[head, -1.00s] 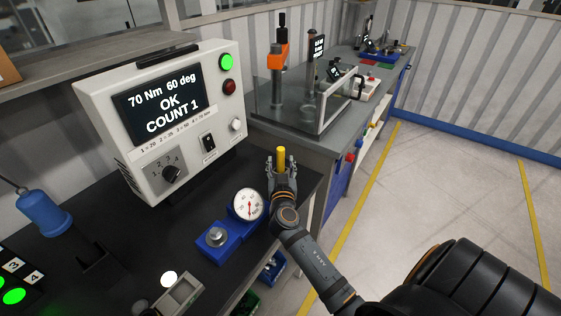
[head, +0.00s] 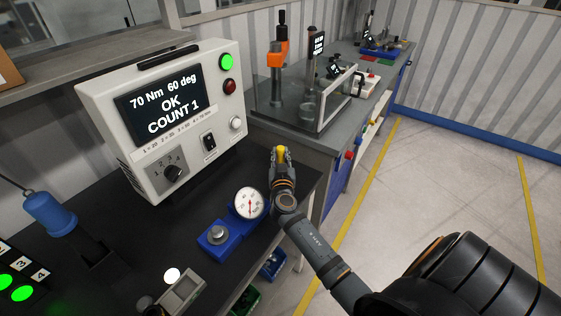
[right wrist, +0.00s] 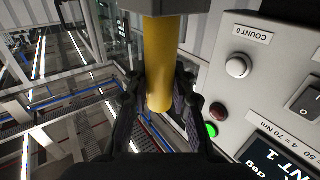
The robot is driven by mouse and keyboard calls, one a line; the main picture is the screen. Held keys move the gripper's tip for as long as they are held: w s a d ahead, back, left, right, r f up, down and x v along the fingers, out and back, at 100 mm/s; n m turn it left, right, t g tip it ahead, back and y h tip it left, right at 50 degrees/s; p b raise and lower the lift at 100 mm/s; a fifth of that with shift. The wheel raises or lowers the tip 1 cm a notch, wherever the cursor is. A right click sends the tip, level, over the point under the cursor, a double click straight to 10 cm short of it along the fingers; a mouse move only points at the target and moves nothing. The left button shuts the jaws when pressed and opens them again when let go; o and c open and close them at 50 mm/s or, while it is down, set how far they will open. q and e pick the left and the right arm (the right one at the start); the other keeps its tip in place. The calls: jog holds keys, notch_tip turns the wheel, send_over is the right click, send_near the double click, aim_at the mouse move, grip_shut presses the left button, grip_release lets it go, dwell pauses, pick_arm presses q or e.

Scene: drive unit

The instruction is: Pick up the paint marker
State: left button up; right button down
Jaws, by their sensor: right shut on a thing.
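The paint marker is a yellow cylinder (head: 281,150) whose end shows at the tip of my right gripper (head: 281,158) in the head view. In the right wrist view the yellow marker (right wrist: 159,65) runs down between the two dark fingers of the right gripper (right wrist: 160,100), which is shut on it. A grey block-like part (right wrist: 165,5) is at the marker's upper end in that view. The rest of the marker is hidden by the gripper in the head view. My left gripper is not in view.
The white controller box (head: 165,120) stands left of the right gripper, reading "70 Nm 60 deg OK COUNT 1". A blue unit with a dial gauge (head: 249,203) sits near my right forearm. A second bench (head: 310,140) with a clear guard stands behind. Open floor lies right.

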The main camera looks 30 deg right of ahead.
notch_tip(320, 180, up, 29)
jog(key=shift+f, duration=0.2)
dwell(0.3)
